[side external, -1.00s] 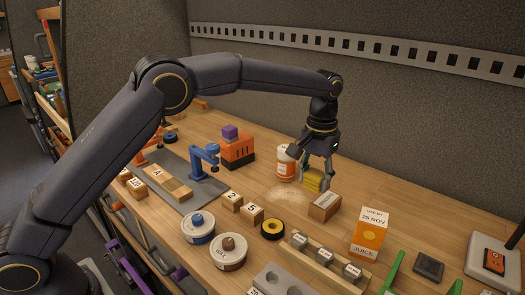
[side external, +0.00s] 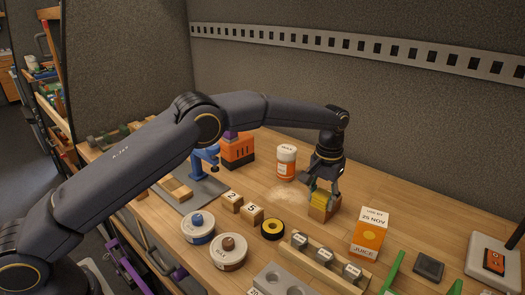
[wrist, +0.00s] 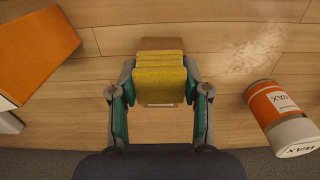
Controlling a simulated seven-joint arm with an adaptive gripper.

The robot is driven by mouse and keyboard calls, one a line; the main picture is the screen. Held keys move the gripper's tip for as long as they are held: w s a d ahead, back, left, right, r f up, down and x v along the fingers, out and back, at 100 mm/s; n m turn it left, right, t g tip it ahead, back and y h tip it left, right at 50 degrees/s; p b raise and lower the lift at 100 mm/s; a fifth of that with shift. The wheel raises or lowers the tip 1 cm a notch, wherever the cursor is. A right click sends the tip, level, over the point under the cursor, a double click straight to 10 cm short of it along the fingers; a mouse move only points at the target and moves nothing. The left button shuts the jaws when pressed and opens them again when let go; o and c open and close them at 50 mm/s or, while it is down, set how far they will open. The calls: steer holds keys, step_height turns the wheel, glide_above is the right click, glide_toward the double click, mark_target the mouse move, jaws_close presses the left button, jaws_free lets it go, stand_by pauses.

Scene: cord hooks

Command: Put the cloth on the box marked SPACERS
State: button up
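The yellow folded cloth (side external: 320,197) is between the fingers of my gripper (side external: 322,190), directly over the small wooden box (side external: 319,213). In the wrist view the cloth (wrist: 160,80) has a finger against each side, and my gripper (wrist: 160,75) is shut on it. A brown strip of the box (wrist: 160,44) shows beyond the cloth's far edge. The cloth seems to touch the box top or hang just above it; I cannot tell which. The cloth and fingers cover much of the box, and its marking is not readable now.
A wax jar (side external: 286,162) stands behind and left of the box, near a pale dusty patch (side external: 290,193). A juice carton (side external: 369,233) stands to the right. A yellow-black tape roll (side external: 272,229) and a wooden rack (side external: 325,262) lie in front.

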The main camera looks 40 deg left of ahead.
mark_target(323, 193)
steer(key=o, duration=0.5)
steer(key=shift+c, duration=0.2)
step_height(323, 193, up, 11)
steer(key=s+a+r+t, duration=0.3)
steer(key=s+a+r, duration=0.95)
steer(key=r, duration=0.25)
steer(key=s+a+f+t, duration=0.1)
steer(key=s+a+f, duration=0.1)
steer(key=s, duration=0.5)
steer(key=s+a+f, duration=0.2)
steer(key=s+f, duration=0.2)
steer(key=s, duration=0.4)
steer(key=s+a+f+t, duration=0.1)
steer(key=s+a+f, duration=0.1)
steer(key=s, duration=0.5)
steer(key=shift+s+f+t, duration=0.25)
steer(key=shift+f+t, duration=0.05)
steer(key=shift+f, duration=0.1)
